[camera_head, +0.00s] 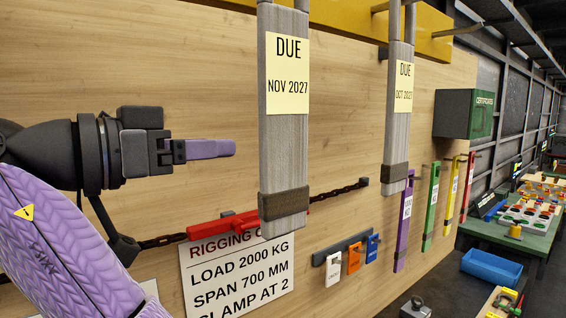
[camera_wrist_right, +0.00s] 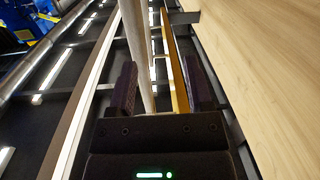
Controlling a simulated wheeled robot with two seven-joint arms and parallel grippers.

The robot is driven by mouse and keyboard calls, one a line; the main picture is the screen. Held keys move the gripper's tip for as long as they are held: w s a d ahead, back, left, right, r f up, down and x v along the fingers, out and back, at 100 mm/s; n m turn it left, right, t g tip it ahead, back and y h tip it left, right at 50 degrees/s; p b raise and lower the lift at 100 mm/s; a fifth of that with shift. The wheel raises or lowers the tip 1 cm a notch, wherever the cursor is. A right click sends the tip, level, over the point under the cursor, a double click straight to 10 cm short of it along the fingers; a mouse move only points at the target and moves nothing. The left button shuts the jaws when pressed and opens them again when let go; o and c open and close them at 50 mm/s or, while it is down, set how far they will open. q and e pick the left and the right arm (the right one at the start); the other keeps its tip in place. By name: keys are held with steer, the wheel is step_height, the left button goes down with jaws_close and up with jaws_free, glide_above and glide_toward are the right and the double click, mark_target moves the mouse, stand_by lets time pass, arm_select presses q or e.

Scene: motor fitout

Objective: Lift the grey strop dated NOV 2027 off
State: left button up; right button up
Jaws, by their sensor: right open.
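The grey strop dated NOV 2027 (camera_head: 284,150) hangs upright in front of the wooden board in the head view, with a yellow DUE label and a dark band near its lower end. Its top is cut off by the frame.
A similar grey strop dated OCT 2027 (camera_head: 398,130) hangs to the right. A red clamp with chain (camera_head: 232,224) and a rigging sign (camera_head: 240,268) are low on the board (camera_head: 190,60). Coloured tags (camera_head: 354,258) and a green certificates box (camera_head: 464,114) are further right.

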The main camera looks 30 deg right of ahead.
mark_target(305, 117)
steer(key=shift+s+d+r+m+g+h+b, duration=0.2)
steer(key=shift+s+r+m+g+b, duration=0.2)
steer(key=shift+s+r, duration=0.2)
steer(key=shift+s+d+r+m+g+h+b, duration=0.1)
steer(key=shift+s+r+m+g+h+b, duration=0.15)
steer(key=shift+s+r+m, duration=0.3)
steer(key=d, duration=0.3)
steer(key=d+p, duration=0.1)
steer(key=d, duration=0.1)
steer(key=d+r+p, duration=0.1)
steer(key=d, duration=0.2)
steer(key=shift+w+d, duration=0.2)
steer(key=shift+d, duration=0.1)
steer(key=shift+w+d+f, duration=0.1)
steer(key=shift+d, duration=0.05)
steer(key=c, duration=0.4)
jaws_close()
